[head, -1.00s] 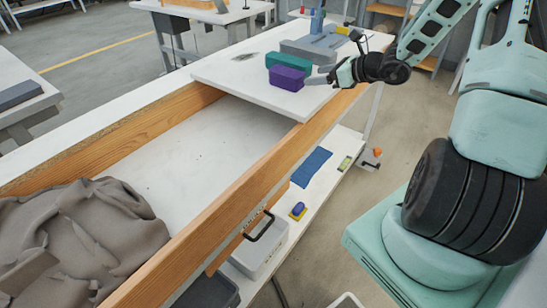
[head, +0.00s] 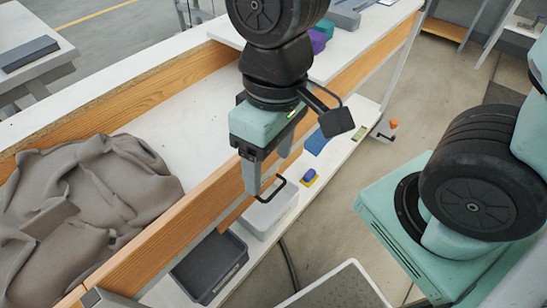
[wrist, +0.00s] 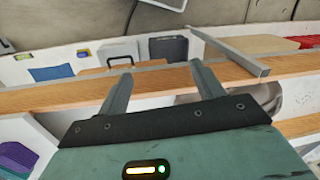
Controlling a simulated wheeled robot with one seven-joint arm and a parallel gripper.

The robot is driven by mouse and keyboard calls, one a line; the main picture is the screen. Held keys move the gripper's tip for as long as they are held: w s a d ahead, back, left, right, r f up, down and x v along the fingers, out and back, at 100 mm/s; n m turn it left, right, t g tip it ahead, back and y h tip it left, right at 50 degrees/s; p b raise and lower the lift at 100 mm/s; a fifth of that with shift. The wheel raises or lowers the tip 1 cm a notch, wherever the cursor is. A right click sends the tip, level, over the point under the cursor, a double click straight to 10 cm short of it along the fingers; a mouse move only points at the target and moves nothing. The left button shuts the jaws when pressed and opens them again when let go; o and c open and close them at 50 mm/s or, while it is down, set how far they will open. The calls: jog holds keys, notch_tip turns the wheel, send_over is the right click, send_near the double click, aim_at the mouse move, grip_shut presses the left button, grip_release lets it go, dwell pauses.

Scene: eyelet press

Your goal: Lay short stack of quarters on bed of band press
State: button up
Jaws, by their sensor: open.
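A purple block-like stack (head: 319,43) and a teal one (head: 324,27) sit on the white board (head: 348,55) at the top, partly hidden by my arm. Purple also shows at the lower left of the wrist view (wrist: 20,157). I cannot tell which is the short stack of quarters. A low grey slab-like thing (head: 346,18), cut off by the top edge, may be the band press; I cannot make out its bed. My gripper (head: 268,177) is open and empty, pointing down by the bench's front wooden rail, well away from the stacks; its spread fingers (wrist: 161,70) hold nothing.
The wooden rail (head: 190,222) runs along the bench front. A crumpled grey-brown cloth (head: 85,195) fills the left of the bench well. On the lower shelf are a dark bin (head: 210,268), a light case (head: 270,210) and a blue cloth (head: 317,140).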

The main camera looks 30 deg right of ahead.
jog(key=shift+o, duration=0.2)
jog(key=shift+s+r+n+t, duration=0.25)
jog(key=shift+s+n, duration=0.3)
jog(key=shift+n, duration=0.55)
jog(key=w+d+r+m+t, duration=0.1)
jog(key=w+d+m+t, duration=0.25)
jog(key=w, duration=1.35)
jog(key=w+d+r+m+t, duration=0.1)
jog(key=w+d+r+t, duration=0.15)
jog(key=w+d, duration=0.5)
jog(key=w+d+r+t, duration=0.2)
jog(key=w+d+t, duration=0.1)
jog(key=w+d, duration=0.5)
jog(key=w+d+r+t, duration=0.15)
jog(key=w+d, duration=0.25)
jog(key=d, duration=0.5)
jog(key=s+d+f+g+y, duration=0.2)
jog(key=s+d, duration=0.3)
jog(key=d, duration=0.6)
jog(key=shift+n, duration=0.35)
jog(key=b+x, duration=0.1)
jog(key=x, duration=1.1)
jog(key=shift+w+d+f+b, duration=0.15)
jog(key=shift+b, duration=0.2)
jog(key=shift+b+x, duration=0.45)
jog(key=shift+x, duration=2.2)
jog(key=c, duration=0.9)
